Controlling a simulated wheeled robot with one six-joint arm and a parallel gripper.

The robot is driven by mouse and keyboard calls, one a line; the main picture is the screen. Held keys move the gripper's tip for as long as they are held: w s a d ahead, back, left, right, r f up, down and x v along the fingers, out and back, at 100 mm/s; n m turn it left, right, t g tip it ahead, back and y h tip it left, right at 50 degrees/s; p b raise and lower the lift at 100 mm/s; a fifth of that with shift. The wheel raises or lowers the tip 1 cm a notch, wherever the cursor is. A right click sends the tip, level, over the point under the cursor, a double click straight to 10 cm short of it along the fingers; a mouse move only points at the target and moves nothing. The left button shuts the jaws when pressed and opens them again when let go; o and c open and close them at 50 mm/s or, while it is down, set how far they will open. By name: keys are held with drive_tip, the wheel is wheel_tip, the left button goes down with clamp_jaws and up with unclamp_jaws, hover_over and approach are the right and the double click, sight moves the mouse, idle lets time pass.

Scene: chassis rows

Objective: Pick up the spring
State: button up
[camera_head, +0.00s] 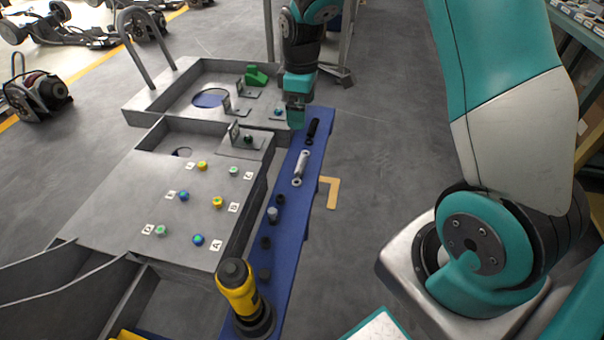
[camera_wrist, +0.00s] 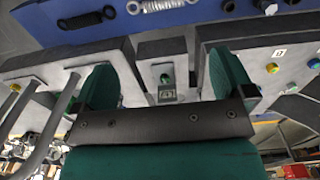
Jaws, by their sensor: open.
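The spring (camera_head: 301,167) is a silver, elongated part with ring-like ends, lying on the blue strip (camera_head: 283,224) in the head view. In the wrist view the coiled spring (camera_wrist: 164,5) shows at the top edge, partly cut off. My gripper (camera_head: 296,116) is above the far part of the strip, beyond the spring in the head view. In the wrist view its two green fingers (camera_wrist: 163,68) are spread apart with nothing between them. The spring lies beyond the fingertips, not touching them.
A black part (camera_head: 313,129) lies on the strip near the spring, with several small dark and grey parts along it. A yellow and black tool (camera_head: 241,292) stands at the near end. The grey chassis (camera_head: 130,218) with coloured knobs and upright brackets lies left of the strip.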

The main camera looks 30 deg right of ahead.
hover_over(303, 162)
drive_tip(key=f, duration=1.1)
drive_tip(key=shift+w+b, duration=0.25)
drive_tip(key=shift+b, duration=0.15)
drive_tip(key=shift+s+f, duration=0.15)
drive_tip(key=shift+f, duration=1.15)
drive_tip(key=shift+s+f, duration=0.15)
drive_tip(key=shift+f, duration=1.15)
drive_tip(key=c, duration=0.8)
